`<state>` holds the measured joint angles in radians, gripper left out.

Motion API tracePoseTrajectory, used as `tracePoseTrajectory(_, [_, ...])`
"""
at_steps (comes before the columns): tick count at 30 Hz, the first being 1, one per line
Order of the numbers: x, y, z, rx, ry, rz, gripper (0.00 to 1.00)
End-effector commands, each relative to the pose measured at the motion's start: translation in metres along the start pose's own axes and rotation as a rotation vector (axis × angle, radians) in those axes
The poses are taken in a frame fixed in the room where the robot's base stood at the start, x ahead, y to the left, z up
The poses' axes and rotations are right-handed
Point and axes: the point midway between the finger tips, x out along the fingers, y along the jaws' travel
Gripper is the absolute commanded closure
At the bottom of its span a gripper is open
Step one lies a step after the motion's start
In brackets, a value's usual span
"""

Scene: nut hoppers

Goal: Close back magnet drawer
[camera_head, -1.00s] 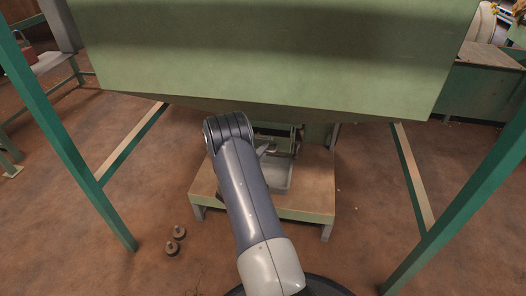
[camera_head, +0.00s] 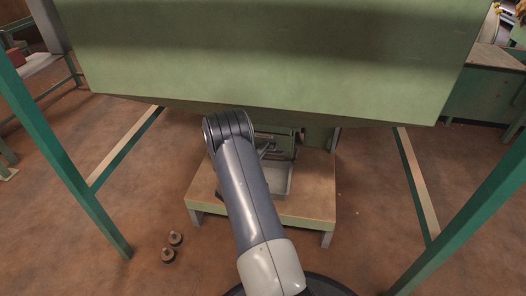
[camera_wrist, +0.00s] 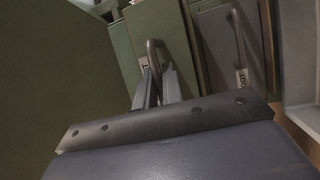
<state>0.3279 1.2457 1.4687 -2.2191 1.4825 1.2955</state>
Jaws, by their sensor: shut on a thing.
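In the wrist view my gripper (camera_wrist: 157,88) is shut on the curved dark handle (camera_wrist: 153,51) of a green drawer front (camera_wrist: 128,60). A label sits by that handle, mostly hidden by the fingers. A second drawer front (camera_wrist: 214,45) with its own handle (camera_wrist: 237,38) and a small label (camera_wrist: 243,79) stands just to the right. The labels are too small to read surely, so I cannot tell which drawer is the back one. In the head view the green drawer unit (camera_head: 272,137) shows partly beneath the hopper; my arm hides the gripper.
The large green hopper (camera_head: 270,60) hangs over the drawers. A grey tray (camera_head: 277,181) sits on a low wooden platform (camera_head: 307,200). Green frame legs stand left (camera_head: 65,155) and right (camera_head: 455,225). Two round weights (camera_head: 171,247) lie on the floor at left.

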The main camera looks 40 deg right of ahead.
Motion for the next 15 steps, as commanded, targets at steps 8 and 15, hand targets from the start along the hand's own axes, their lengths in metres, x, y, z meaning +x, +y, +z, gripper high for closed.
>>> tracePoseTrajectory(8, [0.0026,-0.0006,-0.0018,0.003,0.004,-0.004,1.00])
tracePoseTrajectory(15, [0.0021,-0.0006,-0.0014,0.002,0.003,-0.004,0.72])
